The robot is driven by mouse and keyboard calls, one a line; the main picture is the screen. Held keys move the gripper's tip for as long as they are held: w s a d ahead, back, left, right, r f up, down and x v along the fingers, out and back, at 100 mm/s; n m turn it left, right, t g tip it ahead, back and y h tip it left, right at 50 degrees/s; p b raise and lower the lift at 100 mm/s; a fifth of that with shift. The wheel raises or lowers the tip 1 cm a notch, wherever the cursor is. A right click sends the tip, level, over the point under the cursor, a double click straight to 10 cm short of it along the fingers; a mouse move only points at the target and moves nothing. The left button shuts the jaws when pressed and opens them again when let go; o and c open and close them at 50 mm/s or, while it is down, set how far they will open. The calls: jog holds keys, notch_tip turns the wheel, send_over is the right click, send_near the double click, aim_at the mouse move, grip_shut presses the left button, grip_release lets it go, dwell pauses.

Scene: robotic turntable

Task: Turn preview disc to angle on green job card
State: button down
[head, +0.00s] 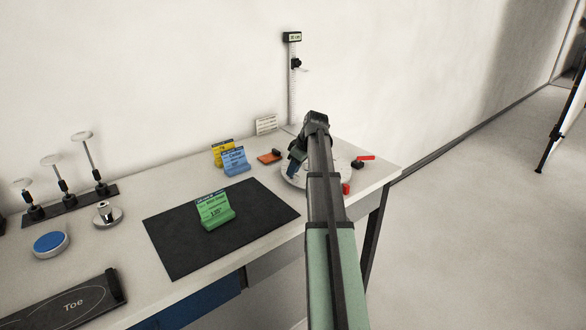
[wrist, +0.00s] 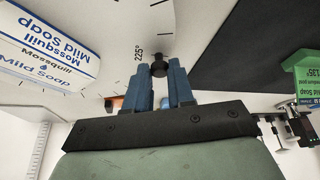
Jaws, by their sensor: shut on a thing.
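The green job card (head: 216,213) stands on a black mat in the head view; its number looks like 135°. It also shows at the right edge of the wrist view (wrist: 304,75). The pale preview disc (head: 290,183) is at the table's right end, partly hidden behind my arm. In the wrist view the disc (wrist: 190,30) carries tick marks, with 225° printed near a small black knob (wrist: 159,68). My gripper (wrist: 160,80), with blue fingers, is shut on this knob at the disc's rim.
A yellow card (head: 221,147), a blue card (head: 235,160) and an orange-red block (head: 269,157) stand left of the disc. A red part (head: 366,157) is right of it. A post with a small display (head: 292,37) rises behind.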

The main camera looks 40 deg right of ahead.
dwell(0.4)
jog(key=c, duration=1)
grip_release()
jog(key=shift+r, duration=0.1)
jog(key=v, duration=1.3)
jog(key=shift+s+r, duration=0.15)
jog(key=shift+r, duration=0.15)
